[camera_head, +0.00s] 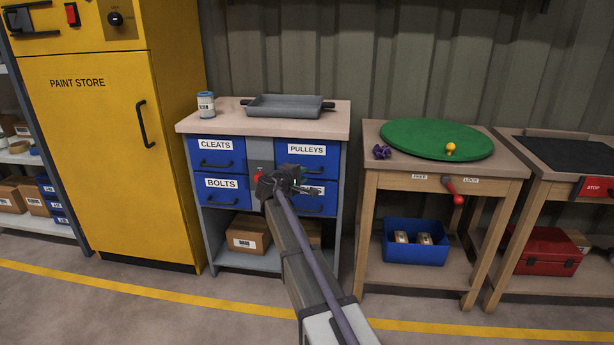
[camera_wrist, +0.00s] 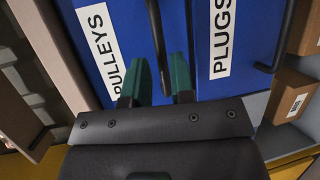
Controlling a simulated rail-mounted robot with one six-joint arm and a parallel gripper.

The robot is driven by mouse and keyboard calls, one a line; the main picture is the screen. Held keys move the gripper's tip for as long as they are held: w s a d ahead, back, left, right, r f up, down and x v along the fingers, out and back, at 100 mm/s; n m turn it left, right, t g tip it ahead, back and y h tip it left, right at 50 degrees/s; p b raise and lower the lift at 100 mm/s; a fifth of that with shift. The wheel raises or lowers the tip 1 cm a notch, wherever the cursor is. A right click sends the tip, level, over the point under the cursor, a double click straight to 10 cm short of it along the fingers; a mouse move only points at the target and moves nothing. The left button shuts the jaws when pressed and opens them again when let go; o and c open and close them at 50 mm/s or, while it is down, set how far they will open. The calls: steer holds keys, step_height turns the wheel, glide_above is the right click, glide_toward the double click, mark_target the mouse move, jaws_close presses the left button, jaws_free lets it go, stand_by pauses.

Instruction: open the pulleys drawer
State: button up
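The pulleys drawer (camera_head: 320,157) is the blue upper right drawer of the cabinet, labelled PULLEYS, and looks closed and flush. In the wrist view its front (camera_wrist: 85,45) fills the upper left, turned sideways. Its dark bar handle (camera_wrist: 157,40) runs down between my fingers in that picture. My gripper (camera_wrist: 158,78) has two green fingers standing apart, with a gap on both sides of the handle; I cannot tell how far the bar reaches in between them. In the head view my gripper (camera_head: 300,180) hides part of the drawer's lower edge and handle.
The plugs drawer (camera_wrist: 235,40) is just below, its handle (camera_wrist: 278,35) close by. The cleats drawer (camera_head: 217,155) and bolts drawer (camera_head: 222,191) are on the left. A grey tray (camera_head: 288,107) and a can (camera_head: 206,104) stand on the cabinet top. A workbench (camera_head: 440,166) stands to the right.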

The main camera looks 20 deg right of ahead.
steer(key=x, duration=0.4)
steer(key=shift+w+d+f+b, duration=0.1)
steer(key=shift+d+b, duration=0.15)
steer(key=shift+b, duration=0.05)
jaws_close()
